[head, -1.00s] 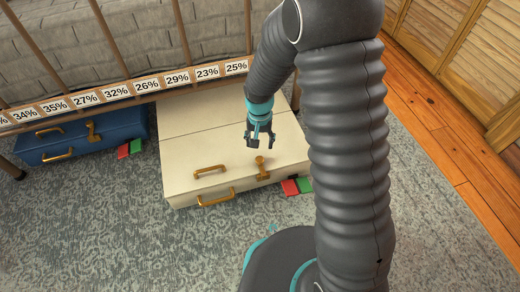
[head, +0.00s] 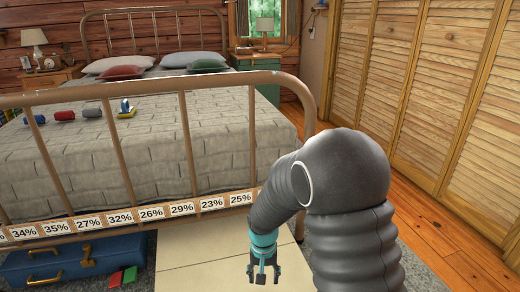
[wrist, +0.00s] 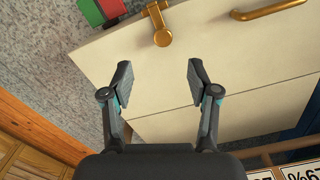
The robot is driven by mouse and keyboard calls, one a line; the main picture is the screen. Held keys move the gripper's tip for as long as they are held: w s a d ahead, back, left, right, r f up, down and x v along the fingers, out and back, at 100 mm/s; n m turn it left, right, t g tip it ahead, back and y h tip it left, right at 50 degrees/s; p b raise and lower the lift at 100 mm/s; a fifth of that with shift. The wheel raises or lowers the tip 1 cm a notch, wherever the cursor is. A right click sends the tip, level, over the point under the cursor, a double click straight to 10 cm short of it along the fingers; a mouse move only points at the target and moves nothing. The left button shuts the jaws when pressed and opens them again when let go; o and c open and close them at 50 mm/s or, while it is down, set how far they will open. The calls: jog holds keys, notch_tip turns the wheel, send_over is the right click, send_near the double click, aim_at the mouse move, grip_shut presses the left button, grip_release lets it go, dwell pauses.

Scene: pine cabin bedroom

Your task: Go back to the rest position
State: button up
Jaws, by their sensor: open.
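My gripper (head: 264,274) hangs at the lower middle of the head view, in front of the bed's foot end and over a cream case (head: 190,255). In the wrist view my gripper (wrist: 158,85) has its two fingers apart with nothing between them. The cream case (wrist: 235,75) lies under the fingers in that view. Its brass latch (wrist: 161,28) and a brass handle (wrist: 268,10) show beyond the fingertips. The front of the case is cut off in the head view.
The metal bed frame (head: 183,140) stands close behind my arm, with a strip of percentage labels (head: 152,212). A blue case (head: 45,268) lies at lower left beside red and green blocks (head: 122,277). Louvered doors (head: 430,90) line the right side. Small items lie on the bed.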

jog(key=s+d+r+t+p, duration=0.2)
jog(key=s+r, duration=0.5)
jog(key=r, duration=0.4)
jog(key=s+d+r+t+p, duration=0.2)
jog(key=s+d+r, duration=0.4)
jog(key=r, duration=0.6)
jog(key=s+d+r+t+p, duration=0.2)
jog(key=s+d+r+p, duration=0.2)
jog(key=r, duration=0.7)
jog(key=s+d, duration=0.2)
jog(key=s, duration=0.1)
jog(key=shift+s+d+r+n+p, duration=0.25)
jog(key=shift+s+r+n+p, duration=0.05)
jog(key=shift+r, duration=0.1)
